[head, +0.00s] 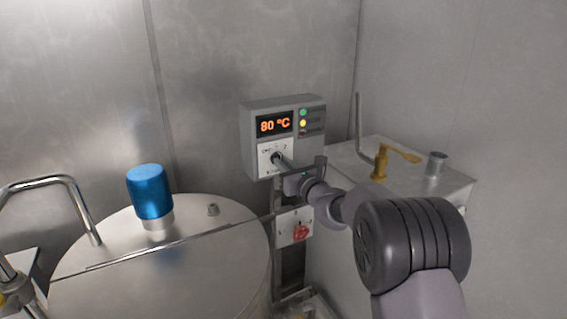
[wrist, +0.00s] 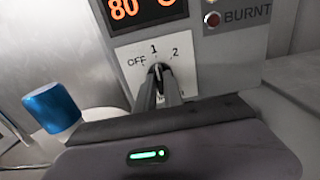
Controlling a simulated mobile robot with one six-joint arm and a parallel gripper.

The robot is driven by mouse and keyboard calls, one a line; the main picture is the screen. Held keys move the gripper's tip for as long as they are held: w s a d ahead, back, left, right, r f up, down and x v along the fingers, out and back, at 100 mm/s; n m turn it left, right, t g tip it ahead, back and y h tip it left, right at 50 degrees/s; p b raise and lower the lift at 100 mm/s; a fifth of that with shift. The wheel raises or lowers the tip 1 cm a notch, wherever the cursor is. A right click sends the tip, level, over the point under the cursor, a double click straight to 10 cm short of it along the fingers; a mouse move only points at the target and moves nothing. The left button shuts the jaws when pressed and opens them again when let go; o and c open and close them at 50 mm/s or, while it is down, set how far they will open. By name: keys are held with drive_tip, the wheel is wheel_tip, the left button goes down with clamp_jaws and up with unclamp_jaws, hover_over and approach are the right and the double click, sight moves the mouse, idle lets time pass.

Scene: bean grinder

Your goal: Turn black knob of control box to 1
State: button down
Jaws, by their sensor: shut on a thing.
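The grey control box (head: 252,113) is mounted near the wall in the middle of the head view, and its display reads 80 °C. In the wrist view, the control box (wrist: 225,55) shows a white dial plate (wrist: 187,57) marked OFF, 1 and 2. The black knob (wrist: 158,70) sits on this plate below the 1, mostly hidden between the fingers; its visible tip seems to point up near the 1. My gripper (wrist: 159,90) is shut on the knob. In the head view, my gripper (head: 280,159) reaches the dial from the lower right.
A steel tank (head: 200,268) with a blue cap (head: 150,192) stands at the left. A lower plate with a red knob (head: 300,231) sits under the box. A metal cabinet (head: 455,190) with a yellow lever (head: 381,162) stands at the right, close to my arm.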

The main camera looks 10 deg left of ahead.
drive_tip(key=c, duration=1.5)
unclamp_jaws()
drive_tip(key=shift+o, duration=0.2)
drive_tip(key=p+v, duration=0.1)
drive_tip(key=v, duration=1.6)
drive_tip(key=shift+s+d, duration=0.2)
